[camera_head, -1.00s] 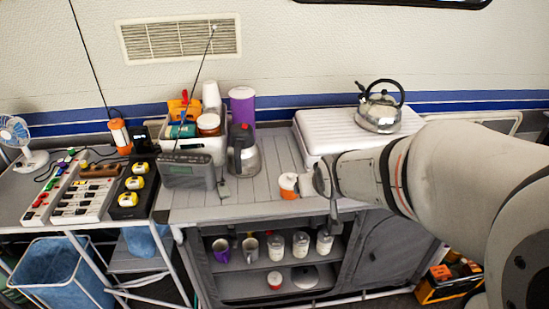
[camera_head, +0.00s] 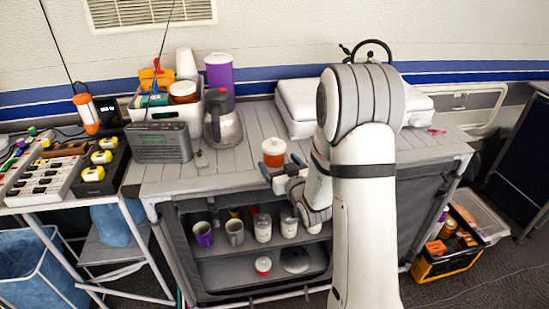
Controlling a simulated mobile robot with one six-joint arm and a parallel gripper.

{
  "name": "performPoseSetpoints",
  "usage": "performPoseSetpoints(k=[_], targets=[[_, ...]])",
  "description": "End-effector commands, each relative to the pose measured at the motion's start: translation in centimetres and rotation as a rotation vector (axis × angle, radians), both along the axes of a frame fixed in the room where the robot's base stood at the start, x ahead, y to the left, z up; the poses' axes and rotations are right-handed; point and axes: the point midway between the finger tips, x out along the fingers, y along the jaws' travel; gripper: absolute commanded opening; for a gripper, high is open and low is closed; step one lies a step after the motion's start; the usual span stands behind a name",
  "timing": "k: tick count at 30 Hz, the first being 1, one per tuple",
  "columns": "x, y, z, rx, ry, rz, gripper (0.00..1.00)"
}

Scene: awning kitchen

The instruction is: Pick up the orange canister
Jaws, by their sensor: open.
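The orange canister (camera_head: 273,153) has a pale top and stands upright on the grey slatted counter (camera_head: 240,165), near its front edge. My gripper (camera_head: 281,167) is open just in front of the canister, at the counter's front edge. Its two fingertips point toward the canister, one to the left and one to the right. The fingers look empty. I cannot tell whether they touch the canister. My arm comes up from the bottom of the view and hides part of the counter to the right.
Mugs and jars (camera_head: 263,227) fill the shelf below. Counter around the canister is clear.

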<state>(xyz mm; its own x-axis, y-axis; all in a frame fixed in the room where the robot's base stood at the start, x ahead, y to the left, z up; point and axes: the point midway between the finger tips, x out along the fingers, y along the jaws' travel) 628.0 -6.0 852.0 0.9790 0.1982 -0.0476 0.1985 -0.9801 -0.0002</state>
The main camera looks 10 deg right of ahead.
Motion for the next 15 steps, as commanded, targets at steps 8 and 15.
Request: performPoseSetpoints(k=[8,15], targets=[[3.9,0.3,0.7,0.000,0.000,-0.001,0.87],[5.7,0.7,0.4,0.000,0.002,-0.001,0.87]])
